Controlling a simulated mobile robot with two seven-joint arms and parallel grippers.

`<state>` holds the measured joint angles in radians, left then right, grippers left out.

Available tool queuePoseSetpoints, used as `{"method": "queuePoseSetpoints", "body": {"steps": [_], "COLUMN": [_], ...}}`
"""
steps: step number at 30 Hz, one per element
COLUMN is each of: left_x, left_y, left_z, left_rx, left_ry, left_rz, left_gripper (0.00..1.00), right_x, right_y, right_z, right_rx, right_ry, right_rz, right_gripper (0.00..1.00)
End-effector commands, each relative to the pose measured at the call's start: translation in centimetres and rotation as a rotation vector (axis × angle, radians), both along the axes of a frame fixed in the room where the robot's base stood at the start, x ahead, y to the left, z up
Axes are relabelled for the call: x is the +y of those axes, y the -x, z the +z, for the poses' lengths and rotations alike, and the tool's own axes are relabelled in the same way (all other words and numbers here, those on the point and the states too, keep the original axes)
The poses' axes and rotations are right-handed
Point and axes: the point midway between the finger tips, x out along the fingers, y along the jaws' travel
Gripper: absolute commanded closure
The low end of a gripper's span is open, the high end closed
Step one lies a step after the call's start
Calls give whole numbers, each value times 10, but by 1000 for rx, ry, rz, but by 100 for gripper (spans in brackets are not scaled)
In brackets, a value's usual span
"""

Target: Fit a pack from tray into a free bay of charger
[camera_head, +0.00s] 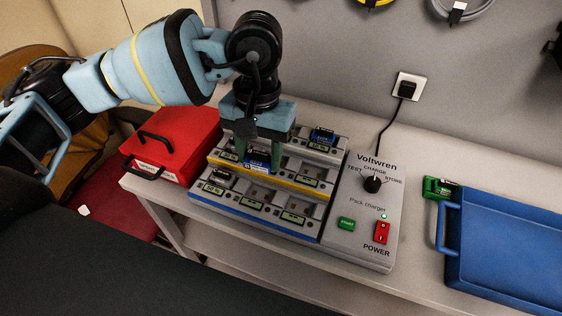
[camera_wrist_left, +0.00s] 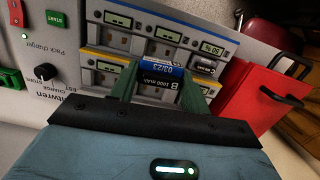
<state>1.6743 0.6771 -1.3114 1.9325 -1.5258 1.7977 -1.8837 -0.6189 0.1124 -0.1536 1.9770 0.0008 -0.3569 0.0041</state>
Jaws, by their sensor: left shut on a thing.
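The pack charger (camera_head: 362,228) stands on the bench, with stepped rows of bays edged in blue and yellow. My left gripper (camera_head: 257,160) points down over the charger's left half, its green fingers shut on a blue and black pack (camera_wrist_left: 163,82). A dark pack (camera_head: 220,174) sits in the front row's left bay and also shows in the left wrist view (camera_wrist_left: 203,68). A blue pack (camera_head: 322,136) sits at the back right. The blue tray (camera_head: 510,245) is at right; its visible floor is bare.
A red case (camera_head: 170,138) stands left of the charger. A green object (camera_head: 440,187) lies by the tray's back left corner. The charger's knob (camera_head: 372,184) and red switch (camera_head: 382,232) are on its right panel. A cable runs to the wall socket (camera_head: 407,88).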

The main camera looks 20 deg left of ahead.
Motion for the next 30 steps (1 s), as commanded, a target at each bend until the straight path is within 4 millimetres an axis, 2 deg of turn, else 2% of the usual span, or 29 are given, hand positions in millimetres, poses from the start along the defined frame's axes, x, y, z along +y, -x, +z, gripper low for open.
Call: {"method": "queuePoseSetpoints", "body": {"steps": [4,14,30], "left_x": [9,10,10], "left_y": [0,0,0], "left_z": [3,-1,-31], "left_rx": [5,8,10], "left_ry": [0,0,0], "left_rz": [-30,-37,-35], "left_gripper": [78,78,78], "right_x": [-1,-3,-1], "right_y": [-3,-6,4], "right_z": [3,3,-10], "right_rx": [-8,-14,14], "right_ry": [2,7,2], "right_rz": [2,7,0], "right_gripper": [28,28,28]}}
